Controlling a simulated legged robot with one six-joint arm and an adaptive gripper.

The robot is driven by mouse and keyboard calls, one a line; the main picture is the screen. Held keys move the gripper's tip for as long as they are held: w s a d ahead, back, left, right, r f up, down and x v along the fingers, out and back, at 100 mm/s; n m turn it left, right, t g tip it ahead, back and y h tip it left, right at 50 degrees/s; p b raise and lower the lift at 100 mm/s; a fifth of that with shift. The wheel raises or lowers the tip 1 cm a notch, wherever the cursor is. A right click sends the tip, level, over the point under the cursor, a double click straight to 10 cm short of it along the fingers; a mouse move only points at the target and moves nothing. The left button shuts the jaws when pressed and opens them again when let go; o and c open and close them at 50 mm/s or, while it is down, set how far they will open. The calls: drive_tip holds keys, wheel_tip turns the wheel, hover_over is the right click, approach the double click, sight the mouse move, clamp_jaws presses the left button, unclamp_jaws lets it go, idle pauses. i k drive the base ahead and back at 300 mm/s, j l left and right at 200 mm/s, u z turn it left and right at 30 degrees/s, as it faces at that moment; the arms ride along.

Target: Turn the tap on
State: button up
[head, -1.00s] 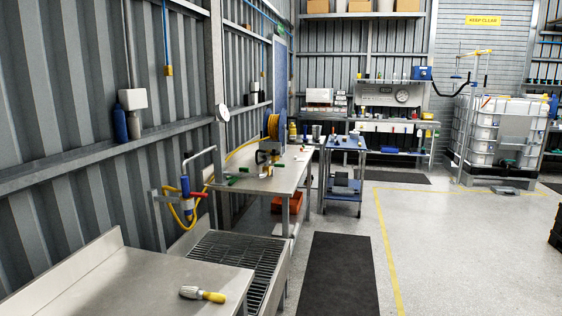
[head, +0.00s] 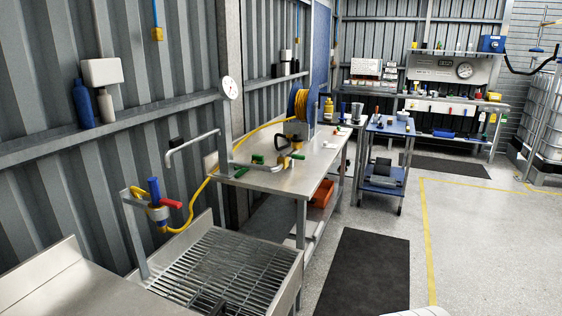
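At the near end of the steel bench (head: 275,180) are fittings with green handles (head: 257,159) and a brass-coloured valve body (head: 284,163). Which handle belongs to the spout is too small to tell. A blue fitting with a red lever (head: 172,204) sits in a bracket left of the sink, with a yellow hose joined to it. No water is visible. My gripper is not in view.
A steel counter (head: 100,290) is at the lower left. A hose reel (head: 300,101) stands on the bench and a round gauge (head: 229,88) on the post. A blue cart (head: 385,180) stands beyond.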

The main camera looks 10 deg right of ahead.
sight(301, 157)
drive_tip(key=i+l, duration=0.8)
drive_tip(key=i, duration=0.15)
drive_tip(key=i+l, duration=0.25)
drive_tip(key=i, duration=0.2)
drive_tip(key=i+l, duration=0.3)
drive_tip(key=i, duration=0.15)
drive_tip(key=i+l, duration=0.25)
drive_tip(key=i, duration=0.2)
drive_tip(key=i+l+z, duration=0.1)
drive_tip(key=i+l, duration=0.2)
drive_tip(key=i, duration=0.15)
drive_tip(key=i+l, duration=0.25)
drive_tip(key=i, duration=0.25)
